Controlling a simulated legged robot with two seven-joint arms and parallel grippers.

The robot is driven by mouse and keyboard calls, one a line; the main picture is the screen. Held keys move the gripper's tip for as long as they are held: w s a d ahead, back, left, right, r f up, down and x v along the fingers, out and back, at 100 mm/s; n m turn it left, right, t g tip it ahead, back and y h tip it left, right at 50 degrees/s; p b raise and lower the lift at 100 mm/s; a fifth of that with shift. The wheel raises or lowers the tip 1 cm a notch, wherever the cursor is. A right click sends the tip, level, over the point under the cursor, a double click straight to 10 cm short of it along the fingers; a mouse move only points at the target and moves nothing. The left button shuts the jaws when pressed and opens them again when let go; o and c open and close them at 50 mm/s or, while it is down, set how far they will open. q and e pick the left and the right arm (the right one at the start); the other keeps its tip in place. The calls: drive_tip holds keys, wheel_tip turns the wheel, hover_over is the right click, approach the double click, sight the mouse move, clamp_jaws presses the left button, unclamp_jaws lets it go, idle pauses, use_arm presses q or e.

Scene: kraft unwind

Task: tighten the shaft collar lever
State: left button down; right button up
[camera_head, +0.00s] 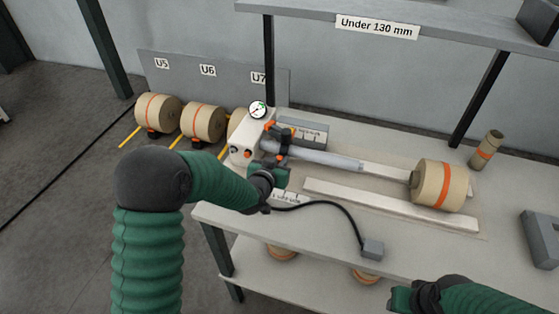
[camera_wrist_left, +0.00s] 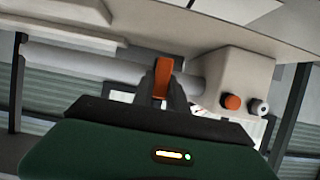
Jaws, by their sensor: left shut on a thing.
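The grey shaft (camera_head: 320,157) runs right from a white machine block (camera_head: 246,140) on the table. A dark collar with orange parts (camera_head: 284,138) sits around the shaft near the block. My left gripper (camera_head: 279,160) is at the collar. In the left wrist view my left gripper (camera_wrist_left: 163,92) is shut on the orange lever (camera_wrist_left: 162,78), whose upper part shows between the fingers, with the shaft (camera_wrist_left: 120,66) behind. The fingers hide the lower lever and most of the collar. My right gripper (camera_head: 410,298) is low at the right, apart from the collar; its fingers are unclear.
A kraft roll (camera_head: 440,187) lies on the table right of the shaft, near white rails (camera_head: 390,204). A black cable runs to a small grey box (camera_head: 372,249) at the front. A small upright roll (camera_head: 486,150) stands at the back. A shelf (camera_head: 430,30) hangs above.

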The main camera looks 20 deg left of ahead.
use_arm(q)
drive_tip(key=shift+d, duration=0.15)
drive_tip(key=c, duration=1.3)
unclamp_jaws()
